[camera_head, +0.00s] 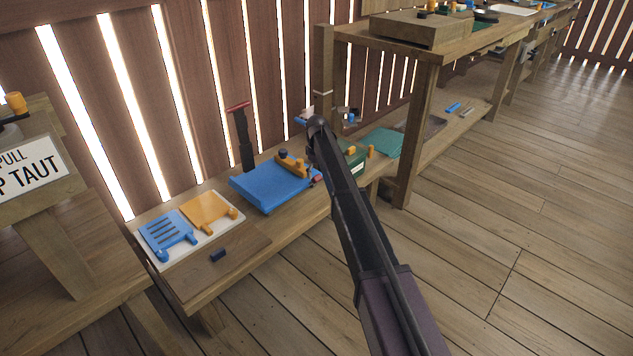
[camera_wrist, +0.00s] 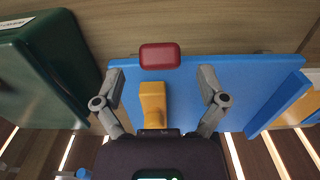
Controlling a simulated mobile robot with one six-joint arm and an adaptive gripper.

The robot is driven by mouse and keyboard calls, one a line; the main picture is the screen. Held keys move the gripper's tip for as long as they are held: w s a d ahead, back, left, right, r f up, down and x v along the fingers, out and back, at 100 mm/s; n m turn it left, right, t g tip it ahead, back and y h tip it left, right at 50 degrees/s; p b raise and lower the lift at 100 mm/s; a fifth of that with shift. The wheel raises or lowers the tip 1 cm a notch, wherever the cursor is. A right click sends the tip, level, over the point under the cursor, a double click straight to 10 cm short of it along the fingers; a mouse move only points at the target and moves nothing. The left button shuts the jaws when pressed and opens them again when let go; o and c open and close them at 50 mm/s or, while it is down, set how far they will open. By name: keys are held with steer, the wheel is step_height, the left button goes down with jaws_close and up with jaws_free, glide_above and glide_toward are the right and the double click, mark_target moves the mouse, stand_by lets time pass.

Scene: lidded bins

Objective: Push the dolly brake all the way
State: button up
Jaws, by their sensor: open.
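The blue dolly (camera_head: 262,190) lies on the low wooden bench, with a dark upright post topped by a red handle (camera_head: 238,107) behind it. Its blue deck (camera_wrist: 245,75) spans the wrist view. A red pad (camera_wrist: 160,56), which looks like the brake pedal, shows at the deck's edge; a small bit of red (camera_head: 318,179) shows there in the head view. An orange piece (camera_wrist: 153,103) sits on the deck between my fingers. My gripper (camera_wrist: 161,76) is open over the deck, its fingers apart on either side of the orange piece. In the head view my arm hides most of my gripper.
A dark green box (camera_wrist: 50,70) stands beside the dolly. On its other side is a white tray (camera_head: 164,264) with blue and orange panels, and a small dark blue block (camera_head: 220,255). A taller workbench (camera_head: 410,55) stands beyond. The floor in front is clear.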

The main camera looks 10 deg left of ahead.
steer(key=shift+f+b, duration=0.7)
steer(key=shift+f, duration=0.35)
steer(key=shift+a, duration=0.1)
steer(key=c, duration=1.2)
